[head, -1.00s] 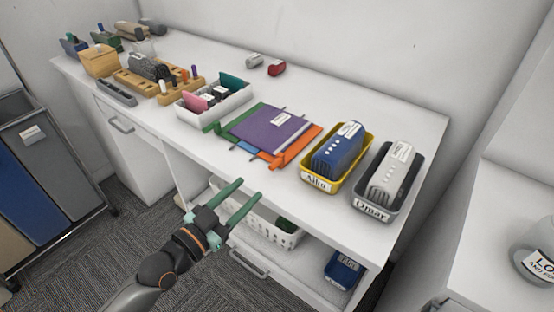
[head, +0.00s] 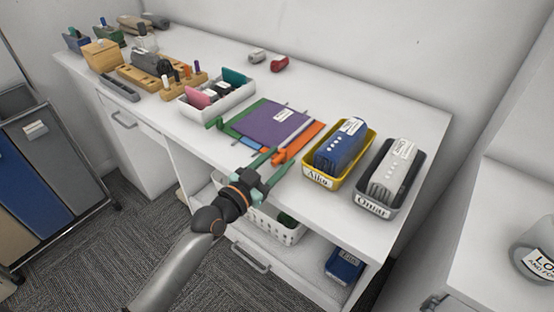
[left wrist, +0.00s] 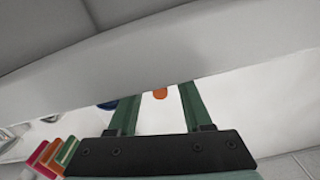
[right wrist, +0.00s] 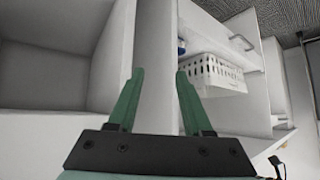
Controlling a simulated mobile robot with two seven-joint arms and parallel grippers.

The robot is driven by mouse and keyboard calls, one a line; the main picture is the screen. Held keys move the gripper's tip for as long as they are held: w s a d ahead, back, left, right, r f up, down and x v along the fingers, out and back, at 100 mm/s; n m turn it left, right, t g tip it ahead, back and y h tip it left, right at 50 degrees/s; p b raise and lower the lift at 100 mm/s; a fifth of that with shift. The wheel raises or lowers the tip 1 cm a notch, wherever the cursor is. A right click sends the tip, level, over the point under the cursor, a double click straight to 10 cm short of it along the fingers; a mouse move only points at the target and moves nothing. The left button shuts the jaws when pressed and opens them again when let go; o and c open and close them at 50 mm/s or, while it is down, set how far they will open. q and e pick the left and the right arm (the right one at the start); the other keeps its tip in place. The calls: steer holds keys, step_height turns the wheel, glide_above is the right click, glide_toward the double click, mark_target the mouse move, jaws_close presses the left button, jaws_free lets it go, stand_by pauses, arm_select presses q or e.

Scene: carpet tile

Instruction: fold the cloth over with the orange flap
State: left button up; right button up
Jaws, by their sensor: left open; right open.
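The cloth is a purple square (head: 268,124) with a white label, lying on the white desk. A green flap (head: 228,120) shows at its left, a blue flap (head: 249,142) at its front, and the orange flap (head: 303,140) at its right. The orange flap's tab end points to the front edge. My left gripper (head: 284,155) is open, its fingertips at that tab. In the left wrist view the orange tab (left wrist: 160,93) shows between the open fingers; I cannot tell whether they touch it. My right gripper (right wrist: 160,72) is open and empty, facing the desk's underside.
A yellow tray (head: 318,180) with a blue device and a grey tray (head: 372,206) with a grey device stand right of the cloth. A white bin (head: 215,112) of coloured items stands left. A white basket (head: 290,234) sits on the shelf below.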

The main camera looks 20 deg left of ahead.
arm_select(q)
steer(key=shift+c, duration=0.2)
steer(key=c, duration=0.7)
steer(key=shift+d, duration=0.1)
jaws_close()
steer(key=shift+s+f, duration=0.1)
steer(key=shift+f, duration=0.05)
